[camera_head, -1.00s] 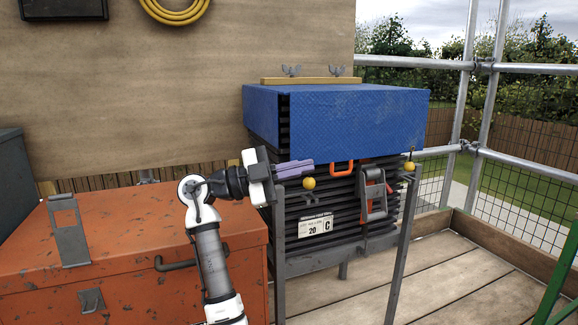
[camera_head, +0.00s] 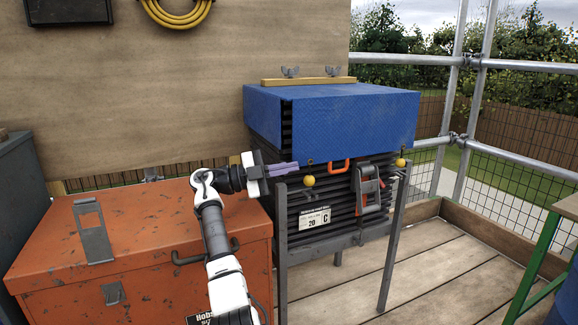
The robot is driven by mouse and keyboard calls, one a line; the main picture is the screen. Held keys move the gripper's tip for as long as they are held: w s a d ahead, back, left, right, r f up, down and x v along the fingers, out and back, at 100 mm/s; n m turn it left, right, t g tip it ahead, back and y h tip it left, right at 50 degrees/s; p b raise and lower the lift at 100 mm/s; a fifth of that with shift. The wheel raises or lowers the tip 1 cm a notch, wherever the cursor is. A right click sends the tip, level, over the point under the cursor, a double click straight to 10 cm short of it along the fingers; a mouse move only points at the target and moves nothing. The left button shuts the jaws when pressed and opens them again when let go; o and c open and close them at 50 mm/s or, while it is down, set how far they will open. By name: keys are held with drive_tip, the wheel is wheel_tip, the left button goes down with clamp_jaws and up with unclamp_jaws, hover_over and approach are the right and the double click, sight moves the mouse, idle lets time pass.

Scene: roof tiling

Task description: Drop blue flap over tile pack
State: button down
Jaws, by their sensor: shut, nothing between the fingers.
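The blue flap (camera_head: 350,125) lies over the top of the dark tile pack (camera_head: 335,215) and hangs down its front. The lower front of the pack stays bare, with a white label marked 20 C (camera_head: 314,218). An orange handle (camera_head: 340,166) and a grey buckle (camera_head: 369,189) show just below the flap's front edge. Two yellow balls hang at the front, one at the left (camera_head: 309,181) and one at the right (camera_head: 400,162). My gripper (camera_head: 297,167) is shut and empty, at the pack's left front near the left ball, below the flap's edge. Whether it touches anything I cannot tell.
An orange metal chest (camera_head: 140,235) stands left of the pack, under my arm. A wooden bar with wing nuts (camera_head: 308,81) lies along the flap's back edge. Grey posts (camera_head: 394,240) stand before the pack. Plank floor (camera_head: 430,265) is clear at right.

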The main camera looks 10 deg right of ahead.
drive_tip(key=shift+w+a, duration=0.1)
drive_tip(key=shift+w, duration=0.2)
idle(0.4)
